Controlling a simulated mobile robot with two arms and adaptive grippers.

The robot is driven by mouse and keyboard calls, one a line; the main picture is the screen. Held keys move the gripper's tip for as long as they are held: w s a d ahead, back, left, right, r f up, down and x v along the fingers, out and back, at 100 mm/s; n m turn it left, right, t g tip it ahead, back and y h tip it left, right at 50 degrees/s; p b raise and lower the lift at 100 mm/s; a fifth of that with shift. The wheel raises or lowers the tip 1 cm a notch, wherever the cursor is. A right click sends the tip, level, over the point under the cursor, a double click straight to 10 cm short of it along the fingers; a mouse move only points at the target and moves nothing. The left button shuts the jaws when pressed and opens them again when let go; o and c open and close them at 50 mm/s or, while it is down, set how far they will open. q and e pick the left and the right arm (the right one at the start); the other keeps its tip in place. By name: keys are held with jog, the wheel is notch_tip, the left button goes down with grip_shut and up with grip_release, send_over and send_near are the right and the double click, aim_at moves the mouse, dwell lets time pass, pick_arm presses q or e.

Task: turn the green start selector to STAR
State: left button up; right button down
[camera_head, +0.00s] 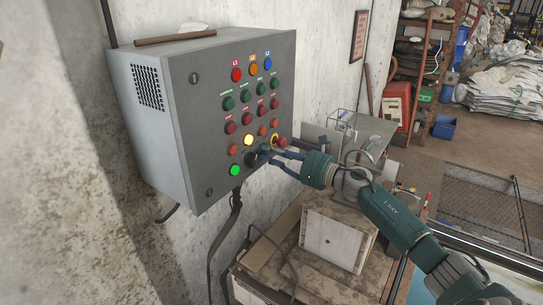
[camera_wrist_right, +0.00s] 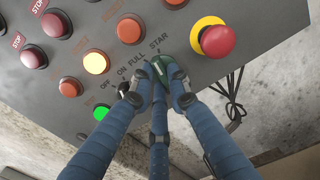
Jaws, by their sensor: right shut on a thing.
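The green start selector (camera_wrist_right: 168,68) is on the grey panel in the right wrist view, below the FULL and STAR labels. A short white mark shows on its face; I cannot tell surely which label it points to. My right gripper (camera_wrist_right: 158,88) is shut on the selector, its blue fingers around the knob and covering its lower part. In the head view my right gripper (camera_head: 268,153) reaches the panel's lower right from the right, and its fingers largely hide the selector. My left gripper is not in view.
A red emergency button on a yellow base (camera_wrist_right: 215,38) sits close right of the fingers. A black knob (camera_wrist_right: 124,90) is close by the left finger. Lit yellow (camera_wrist_right: 96,62) and green (camera_wrist_right: 101,112) lamps are nearby. A wooden box (camera_head: 338,238) stands below my right arm.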

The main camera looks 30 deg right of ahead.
jog(key=shift+m, duration=1.5)
jog(key=c, duration=1.7)
grip_release()
jog(key=shift+o, duration=0.2)
jog(key=shift+d, duration=0.1)
jog(key=v, duration=1.2)
